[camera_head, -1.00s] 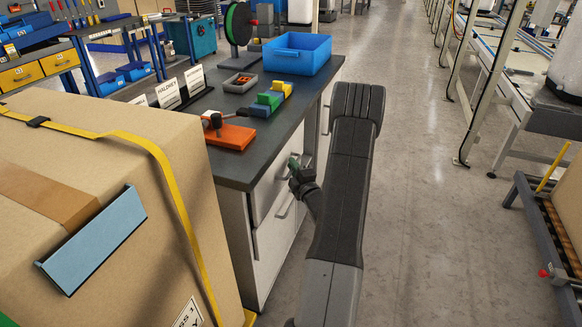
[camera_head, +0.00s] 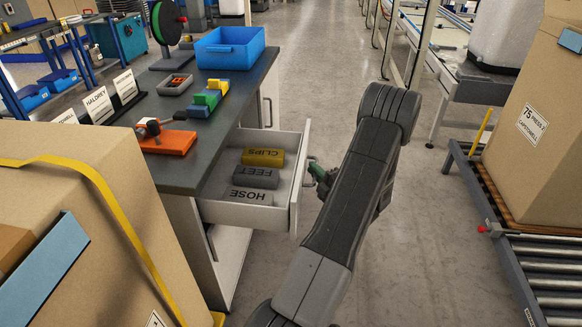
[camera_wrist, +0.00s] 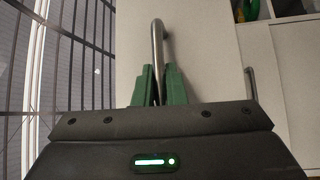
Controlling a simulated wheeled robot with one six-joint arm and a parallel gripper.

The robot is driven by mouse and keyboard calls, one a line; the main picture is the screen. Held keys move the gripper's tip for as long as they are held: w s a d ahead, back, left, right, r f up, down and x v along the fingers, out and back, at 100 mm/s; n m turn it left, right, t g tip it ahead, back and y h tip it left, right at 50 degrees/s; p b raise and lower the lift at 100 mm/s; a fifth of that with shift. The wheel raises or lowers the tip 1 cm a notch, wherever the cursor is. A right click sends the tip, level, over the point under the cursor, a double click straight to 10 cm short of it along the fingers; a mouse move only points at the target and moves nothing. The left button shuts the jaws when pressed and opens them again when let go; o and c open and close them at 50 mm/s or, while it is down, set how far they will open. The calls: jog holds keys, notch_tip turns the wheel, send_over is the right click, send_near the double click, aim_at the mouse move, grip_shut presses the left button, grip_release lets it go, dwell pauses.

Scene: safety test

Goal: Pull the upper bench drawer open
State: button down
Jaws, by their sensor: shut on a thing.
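The upper bench drawer (camera_head: 247,213) is pulled out from the dark-topped bench (camera_head: 183,168). Inside it lie a yellow block marked CLIPS (camera_head: 263,157), a dark grey block marked FEET (camera_head: 255,177) and a grey block marked HOSE (camera_head: 248,195). My gripper (camera_head: 312,166) is at the drawer's front, partly hidden by my arm. In the wrist view its green fingers (camera_wrist: 159,84) are shut on the metal drawer handle (camera_wrist: 157,45), one finger on each side of the bar. A lower handle (camera_wrist: 251,84) shows at the right of the wrist view.
A big strapped carton (camera_head: 85,210) stands close at the left. A blue bin (camera_head: 230,50), colored blocks (camera_head: 204,100) and an orange fixture (camera_head: 168,142) are on the bench. A roller conveyor (camera_head: 545,268) with a carton (camera_head: 535,120) is at the right. The aisle floor (camera_head: 325,60) is clear.

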jog(key=s+d, duration=0.1)
jog(key=d, duration=0.7)
jog(key=shift+s+d+p, duration=0.35)
jog(key=shift+p, duration=0.05)
jog(key=c, duration=1.8)
grip_release()
jog(key=shift+o, duration=0.2)
jog(key=v, duration=1.3)
jog(key=shift+s+d+f, duration=0.2)
jog(key=shift+s, duration=0.1)
jog(key=x, duration=1.4)
